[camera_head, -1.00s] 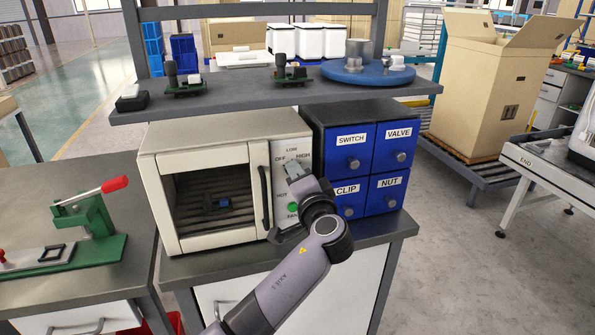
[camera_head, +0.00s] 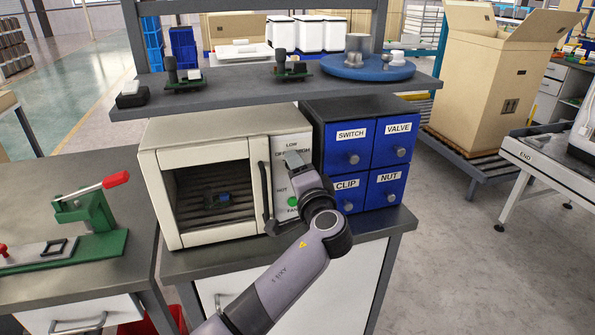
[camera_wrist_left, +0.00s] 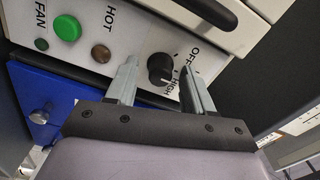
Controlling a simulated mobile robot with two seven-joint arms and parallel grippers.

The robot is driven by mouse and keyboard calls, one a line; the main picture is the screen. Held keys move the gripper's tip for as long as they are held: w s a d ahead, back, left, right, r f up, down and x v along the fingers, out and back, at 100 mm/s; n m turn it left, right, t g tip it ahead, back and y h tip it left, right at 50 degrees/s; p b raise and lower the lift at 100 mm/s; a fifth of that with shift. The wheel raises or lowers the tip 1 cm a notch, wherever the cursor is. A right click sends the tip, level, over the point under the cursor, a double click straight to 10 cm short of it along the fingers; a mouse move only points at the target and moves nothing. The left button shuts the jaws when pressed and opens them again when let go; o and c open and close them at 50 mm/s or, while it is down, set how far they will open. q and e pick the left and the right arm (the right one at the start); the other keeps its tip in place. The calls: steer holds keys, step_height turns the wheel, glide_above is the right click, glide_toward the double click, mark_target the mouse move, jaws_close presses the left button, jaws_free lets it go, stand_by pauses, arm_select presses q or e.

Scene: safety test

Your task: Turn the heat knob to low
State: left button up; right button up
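The heat knob (camera_wrist_left: 160,69) is a small black dial on the oven's light control panel (camera_wrist_left: 120,50), seen in the left wrist view. OFF and HIGH labels are beside it. My left gripper (camera_wrist_left: 160,67) is open, with one fingertip on each side of the knob in that view; I cannot tell whether they touch it. In the head view my left gripper (camera_head: 293,160) is at the upper panel of the cream oven (camera_head: 210,152), just under the LOW label, and hides the knob. My right gripper is not in view.
The oven door handle (camera_head: 265,195) stands left of my arm. Blue drawers (camera_head: 352,160) with round knobs are close on the right. A shelf (camera_head: 235,92) with parts overhangs the oven.

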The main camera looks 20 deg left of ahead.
arm_select(q)
steer(key=b+v, duration=0.1)
steer(key=v, duration=0.6)
stand_by(0.3)
